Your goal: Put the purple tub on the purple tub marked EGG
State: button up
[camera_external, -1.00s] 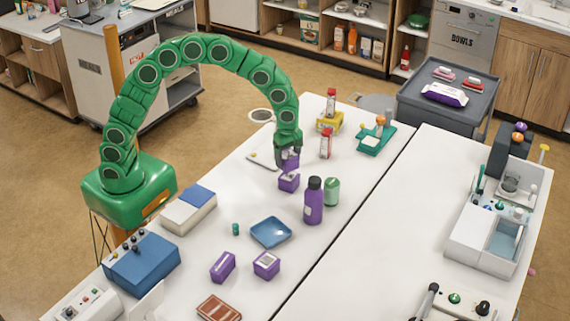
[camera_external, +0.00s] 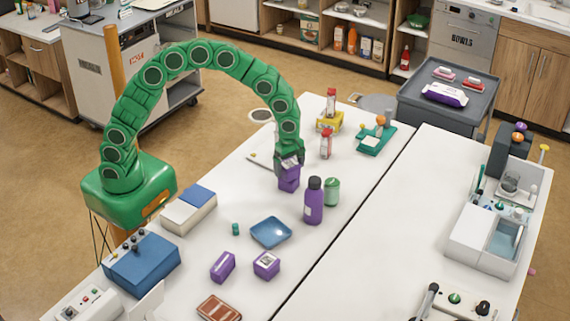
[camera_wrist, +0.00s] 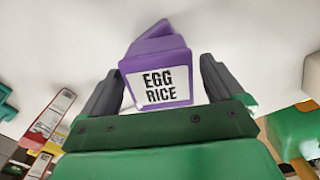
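A purple tub (camera_external: 288,170) stands on top of another purple tub (camera_external: 289,184) near the middle of the white table. The two look touching and roughly lined up. My gripper (camera_external: 290,158) is directly over the upper tub. In the wrist view, a purple tub (camera_wrist: 158,45) with a white label reading EGG RICE lies between the fingers of my gripper (camera_wrist: 161,66). A gap shows at the right finger; the left finger is close to the tub, and contact there is unclear. Part of the upper tub is hidden by the gripper in the outside view.
A purple bottle (camera_external: 314,203) and a green canister (camera_external: 332,191) stand close to the right of the stack. A blue dish (camera_external: 271,232) and two more purple tubs, one here (camera_external: 222,266), are nearer the front. A red-topped shaker (camera_external: 326,144) stands behind.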

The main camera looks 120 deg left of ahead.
aim_at(289, 163)
jog(key=shift+r, duration=0.1)
notch_tip(289, 163, up, 12)
dwell(0.8)
